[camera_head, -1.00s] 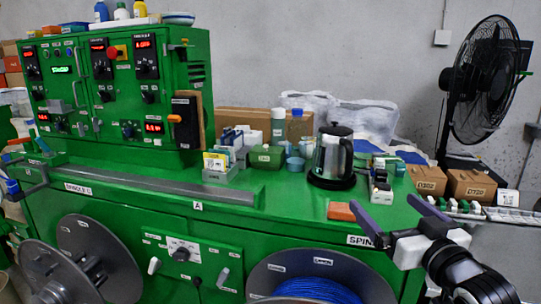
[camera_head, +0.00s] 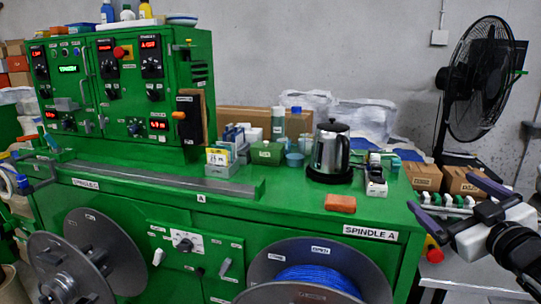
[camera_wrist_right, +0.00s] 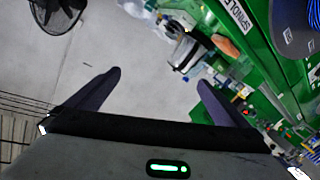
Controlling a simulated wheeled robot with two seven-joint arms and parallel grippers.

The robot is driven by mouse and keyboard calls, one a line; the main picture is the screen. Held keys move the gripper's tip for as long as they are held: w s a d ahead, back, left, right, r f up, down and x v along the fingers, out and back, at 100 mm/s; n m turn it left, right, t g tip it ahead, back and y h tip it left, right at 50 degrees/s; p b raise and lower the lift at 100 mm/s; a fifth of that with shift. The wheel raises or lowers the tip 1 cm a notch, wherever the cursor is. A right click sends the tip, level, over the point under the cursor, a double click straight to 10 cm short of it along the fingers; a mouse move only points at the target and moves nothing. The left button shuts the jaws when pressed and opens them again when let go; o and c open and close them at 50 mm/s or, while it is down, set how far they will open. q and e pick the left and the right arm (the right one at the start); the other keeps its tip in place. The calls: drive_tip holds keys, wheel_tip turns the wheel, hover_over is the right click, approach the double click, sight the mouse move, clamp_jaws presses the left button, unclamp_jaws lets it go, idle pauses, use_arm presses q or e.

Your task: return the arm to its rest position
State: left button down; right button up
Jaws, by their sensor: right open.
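My right gripper (camera_head: 449,207) is at the right of the head view, beside the right end of the green machine bench. Its two dark fingers are spread apart with nothing between them. In the right wrist view the fingers (camera_wrist_right: 160,95) are also apart and empty, with grey floor or wall behind them. The blue cable (camera_head: 312,278) is wound on the spool of spindle A (camera_head: 262,272) at the front of the bench. The spool's edge also shows at the top right of the wrist view (camera_wrist_right: 290,28). My left gripper is not in view.
The green bench (camera_head: 290,205) carries an orange block (camera_head: 340,203), a kettle (camera_head: 330,153) and small containers. Behind my right gripper are cardboard boxes (camera_head: 423,177) and a row of white-and-green items. A black fan (camera_head: 478,90) stands at the back right.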

drive_tip(key=s+d+f+n+g, duration=0.1)
drive_tip(key=s+f+n+g, duration=0.15)
drive_tip(key=s+f, duration=0.75)
drive_tip(key=s+d+f+n+g, duration=0.1)
drive_tip(key=f+g, duration=0.2)
drive_tip(key=f, duration=1.5)
drive_tip(key=s+f+n+g, duration=0.2)
drive_tip(key=s+f+g, duration=0.3)
drive_tip(key=s+f, duration=1.3)
drive_tip(key=s+a+m+t+y, duration=0.1)
drive_tip(key=a+m, duration=0.8)
drive_tip(key=a, duration=1.2)
drive_tip(key=shift+s+a+f+y, duration=0.15)
drive_tip(key=shift+s+f+y, duration=0.35)
drive_tip(key=shift+s, duration=0.35)
